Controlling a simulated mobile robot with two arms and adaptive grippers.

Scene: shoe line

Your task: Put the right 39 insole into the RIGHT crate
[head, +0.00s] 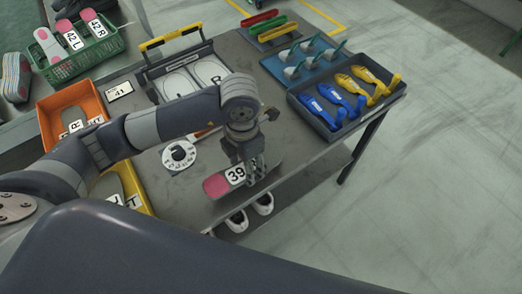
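An insole with a pink end and a white "39" label (217,187) is at the front edge of the grey table. My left gripper (256,173) points down over its right part, with the fingers at or just above it. The gripper covers part of the insole, and no side letter is readable. I cannot tell whether the fingers grip it. An orange crate (58,103) at the left holds pieces with white labels, one showing "R". A yellow crate (139,190) stands nearer, partly behind my arm; its lettering is mostly hidden. My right gripper is not in view.
A white dial (179,155) lies left of my gripper. A board with sole outlines (208,72) stands behind my arm. A dark tray (325,130) of blue and yellow shoe forms is at the right. A green crate (82,67) holds size 42 insoles. White shoes (237,221) sit below the table edge.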

